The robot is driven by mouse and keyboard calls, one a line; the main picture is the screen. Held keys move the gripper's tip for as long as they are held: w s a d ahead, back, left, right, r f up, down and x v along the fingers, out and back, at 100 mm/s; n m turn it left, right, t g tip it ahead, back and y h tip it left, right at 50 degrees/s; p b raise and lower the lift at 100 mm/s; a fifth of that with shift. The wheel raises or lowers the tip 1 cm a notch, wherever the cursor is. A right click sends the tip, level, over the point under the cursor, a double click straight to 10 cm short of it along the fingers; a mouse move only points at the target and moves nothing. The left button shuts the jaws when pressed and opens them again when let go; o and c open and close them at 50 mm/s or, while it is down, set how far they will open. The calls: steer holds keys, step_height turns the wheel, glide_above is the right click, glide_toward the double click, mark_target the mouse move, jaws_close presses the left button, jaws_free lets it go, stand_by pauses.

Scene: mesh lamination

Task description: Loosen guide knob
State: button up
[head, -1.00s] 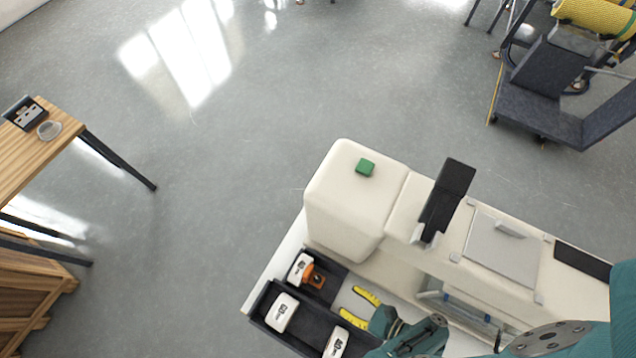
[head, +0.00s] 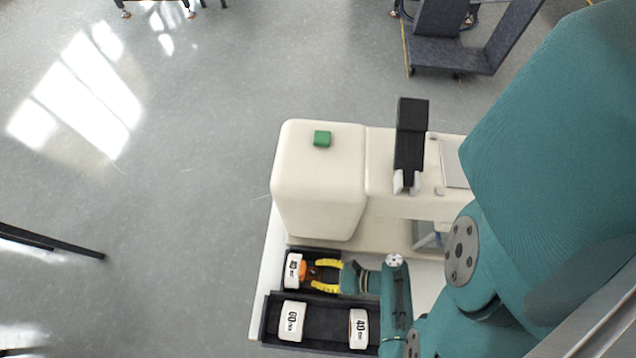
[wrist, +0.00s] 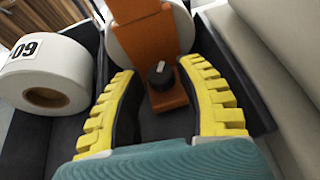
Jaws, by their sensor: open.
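The guide knob (wrist: 160,76) is a small black knob with a pale mark, on an orange guide (wrist: 168,103) in the wrist view. The orange guide (head: 305,271) also shows in the head view, beside a white roll at the left end of the black tray. My gripper (wrist: 157,68) has yellow ridged fingers and is open. Its fingers stand on either side of the knob, with visible gaps. In the head view my gripper (head: 322,274) reaches in from the right over the tray, and the knob is too small to make out.
White numbered rolls, one marked 60 (head: 291,321) and one marked 40 (head: 358,328), sit in the black tray (head: 325,322). The dark tray wall (wrist: 240,75) is close on the right in the wrist view. A cream machine body (head: 318,195) with a green button (head: 322,138) stands behind.

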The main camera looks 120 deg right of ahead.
steer(key=shift+s+a, duration=0.1)
jaws_close()
steer(key=shift+n+y, duration=0.3)
steer(key=shift+s+d+n+t+y+p, duration=0.1)
steer(key=shift+d+n+t+y+p, duration=0.1)
steer(key=shift+n+t+y+p, duration=0.6)
steer(key=shift+d+f+n+t+y+p, duration=0.1)
steer(key=shift+n+t+y+p, duration=0.55)
steer(key=shift+n+y, duration=1.1)
steer(key=shift+o, duration=2.2)
jaws_free()
steer(key=shift+d, duration=0.1)
